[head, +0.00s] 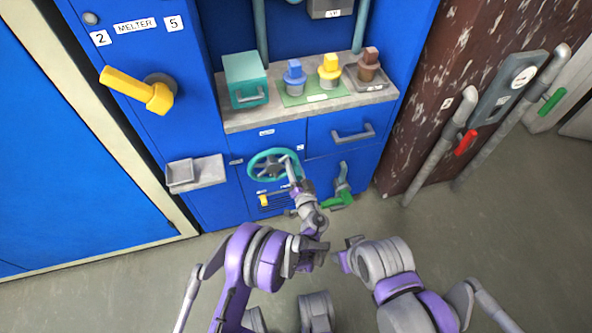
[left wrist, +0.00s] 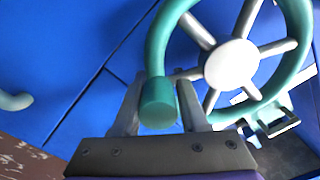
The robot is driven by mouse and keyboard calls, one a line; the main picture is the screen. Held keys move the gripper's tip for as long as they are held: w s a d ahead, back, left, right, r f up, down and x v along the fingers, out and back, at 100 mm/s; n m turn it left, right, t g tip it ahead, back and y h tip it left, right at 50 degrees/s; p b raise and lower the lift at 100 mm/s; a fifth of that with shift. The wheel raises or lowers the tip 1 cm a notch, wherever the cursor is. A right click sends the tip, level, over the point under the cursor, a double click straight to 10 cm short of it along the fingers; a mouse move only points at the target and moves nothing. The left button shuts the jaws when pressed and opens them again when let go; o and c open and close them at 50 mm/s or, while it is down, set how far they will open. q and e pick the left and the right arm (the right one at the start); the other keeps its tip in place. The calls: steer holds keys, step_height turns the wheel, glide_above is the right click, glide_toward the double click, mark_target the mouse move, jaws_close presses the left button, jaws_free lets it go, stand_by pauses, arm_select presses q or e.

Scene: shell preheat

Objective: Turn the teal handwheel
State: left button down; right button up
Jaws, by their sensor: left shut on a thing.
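The teal handwheel (head: 256,158) is on the front of the blue cabinet, below the grey shelf. It has a grey hub and grey spokes; in the left wrist view its rim and hub (left wrist: 232,62) fill the upper right. A short teal grip (left wrist: 158,104) stands out from the rim. My left gripper (head: 291,170) is at the wheel's right side. In the left wrist view its two fingers (left wrist: 160,98) are on either side of the teal grip, shut on it. My right arm is folded at the lower right of the head view, and its gripper cannot be made out.
A green lever valve (head: 340,199) is just right of the wheel, and a small yellow handle (head: 264,201) is below it. A large yellow lever (head: 137,90) and a small grey tray (head: 195,172) are at left. Pipes with red (head: 466,143) and green handles stand at right.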

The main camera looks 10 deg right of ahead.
mark_target(276, 179)
arm_select(q)
steer(key=f+m+b, duration=0.1)
steer(key=f+m, duration=0.1)
steer(key=m, duration=0.1)
steer(key=shift+s+a+b, duration=0.1)
steer(key=shift+a+b, duration=0.1)
steer(key=shift+b, duration=0.15)
steer(key=m, duration=0.1)
steer(key=a+f+m+b, duration=0.1)
steer(key=shift+a+m, duration=0.15)
steer(key=shift+m, duration=0.25)
steer(key=a+m, duration=0.1)
steer(key=a+f+m, duration=0.1)
steer(key=m, duration=0.1)
steer(key=shift+f+b, duration=0.1)
steer(key=shift+b, duration=0.3)
steer(key=shift+s+a+f+m, duration=0.15)
steer(key=shift+a+m, duration=0.5)
steer(key=shift+m, duration=0.45)
steer(key=shift+a+f+m, duration=0.15)
steer(key=shift+a+m, duration=0.45)
steer(key=shift+m, duration=0.5)
steer(key=c, duration=0.5)
jaws_free()
steer(key=shift+a, duration=0.1)
